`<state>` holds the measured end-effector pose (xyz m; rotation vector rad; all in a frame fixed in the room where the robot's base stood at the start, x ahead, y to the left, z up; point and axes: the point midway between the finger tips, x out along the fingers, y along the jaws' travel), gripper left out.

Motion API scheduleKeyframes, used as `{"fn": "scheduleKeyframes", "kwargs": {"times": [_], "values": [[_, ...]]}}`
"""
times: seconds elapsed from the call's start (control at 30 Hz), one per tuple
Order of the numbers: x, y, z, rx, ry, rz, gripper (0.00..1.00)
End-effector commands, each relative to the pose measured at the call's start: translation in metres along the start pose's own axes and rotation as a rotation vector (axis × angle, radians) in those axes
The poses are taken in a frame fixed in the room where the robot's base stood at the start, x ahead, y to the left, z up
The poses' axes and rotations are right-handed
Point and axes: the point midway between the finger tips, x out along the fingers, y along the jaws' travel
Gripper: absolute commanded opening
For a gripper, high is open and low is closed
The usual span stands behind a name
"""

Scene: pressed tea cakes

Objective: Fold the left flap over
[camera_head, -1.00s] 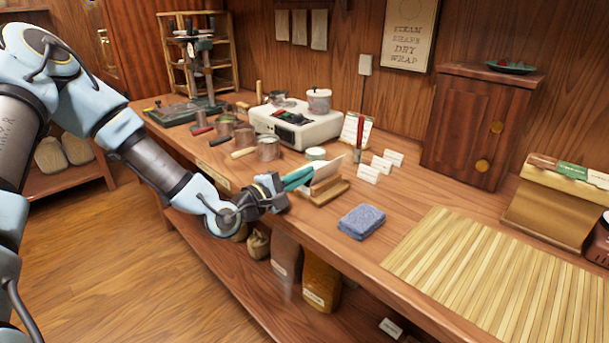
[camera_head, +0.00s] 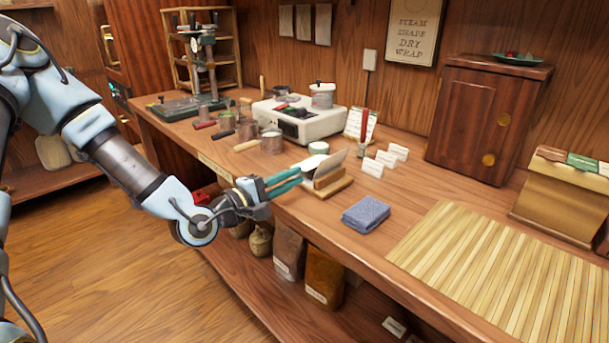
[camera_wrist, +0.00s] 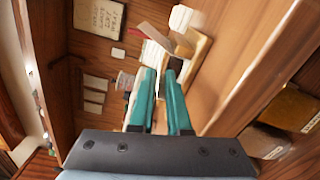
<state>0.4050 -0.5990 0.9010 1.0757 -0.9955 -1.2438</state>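My gripper (camera_head: 300,178) has two teal fingers and is at the front edge of the bench, just left of the wooden stand (camera_head: 333,188). The fingers are parted by a narrow gap with nothing seen between them; the gap also shows in the wrist view (camera_wrist: 162,72). The stand holds upright pale sheets (camera_head: 332,160). In the wrist view the stand (camera_wrist: 198,50) is just beyond the fingertips. I cannot make out a left flap in either view; no wrapper lies open in sight.
A blue folded cloth (camera_head: 365,214) and a slatted bamboo mat (camera_head: 500,270) lie to the right on the bench. Small white cards (camera_head: 373,167), a red-handled tool (camera_head: 364,128) and a white steamer unit (camera_head: 300,122) stand behind. A brown box (camera_head: 560,205) is far right.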

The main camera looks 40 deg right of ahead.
Motion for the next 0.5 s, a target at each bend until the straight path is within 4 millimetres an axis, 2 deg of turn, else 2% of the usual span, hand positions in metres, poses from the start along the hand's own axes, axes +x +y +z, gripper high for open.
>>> {"fn": "scheduleKeyframes", "kwargs": {"times": [0.03,0.2,0.33,0.5], "values": [[-0.011,-0.002,-0.001,0.0,0.002,-0.001,0.15],[-0.039,-0.002,-0.001,0.001,0.002,-0.001,0.15],[-0.052,-0.001,-0.001,0.002,0.001,-0.001,0.15],[-0.056,0.0,0.0,0.002,0.0,0.0,0.15]]}}
